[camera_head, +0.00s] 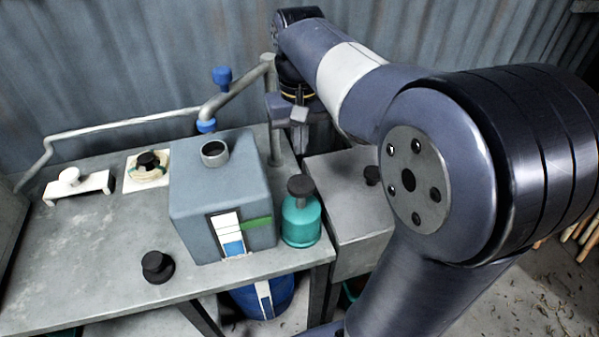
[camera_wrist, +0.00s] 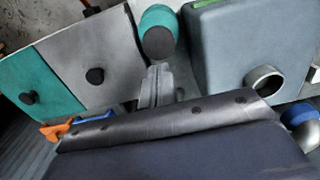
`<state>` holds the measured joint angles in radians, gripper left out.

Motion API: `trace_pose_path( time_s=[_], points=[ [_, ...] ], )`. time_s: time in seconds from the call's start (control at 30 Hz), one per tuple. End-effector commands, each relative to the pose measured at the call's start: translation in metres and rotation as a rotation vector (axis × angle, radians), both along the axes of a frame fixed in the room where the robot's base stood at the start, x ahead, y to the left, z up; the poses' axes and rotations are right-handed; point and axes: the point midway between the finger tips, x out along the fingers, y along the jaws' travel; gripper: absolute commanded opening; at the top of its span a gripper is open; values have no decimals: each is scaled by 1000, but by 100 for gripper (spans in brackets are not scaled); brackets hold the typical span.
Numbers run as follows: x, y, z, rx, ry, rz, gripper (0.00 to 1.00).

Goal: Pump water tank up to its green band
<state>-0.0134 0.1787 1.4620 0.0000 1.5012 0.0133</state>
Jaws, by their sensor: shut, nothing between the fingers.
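The water tank (camera_head: 195,190) is a grey box on the table with a round open neck (camera_head: 214,152) on top. Its front gauge (camera_head: 228,228) has blue in the lower part, white above, and a green band (camera_head: 257,223) beside it. The blue stands below the band. A grey pipe (camera_head: 240,92) curves from an upright post towards the neck, with a blue knob (camera_head: 222,77) and a blue tip (camera_head: 206,126). My gripper (camera_head: 299,118) is shut and empty beside the post. The wrist view shows its fingers (camera_wrist: 154,90) close to the tank (camera_wrist: 235,45).
A teal bottle (camera_head: 301,222) with a dark cap stands right of the tank. A grey box (camera_head: 345,205) with a black knob is farther right. A blue barrel (camera_head: 285,295) sits below the table. Several knobbed fittings lie left; the table's left front is mostly clear.

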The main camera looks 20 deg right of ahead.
Motion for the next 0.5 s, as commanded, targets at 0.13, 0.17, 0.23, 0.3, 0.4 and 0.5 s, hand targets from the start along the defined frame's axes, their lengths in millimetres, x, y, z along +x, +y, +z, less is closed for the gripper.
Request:
trace_pose_path(
  time_s=[0.13, 0.17, 0.23, 0.3, 0.4, 0.5],
  points=[
    [-1, 0, -34, 0, 5, 0, 0],
    [-1, 0, -40, 0, 6, 0, 0],
    [-1, 0, -54, 0, 5, 0, 0],
    [-1, 0, -65, 0, 5, 0, 0],
    [-1, 0, -78, 0, 3, 0, 0],
    [0, 0, -87, 0, 2, 0, 0]
  ],
)
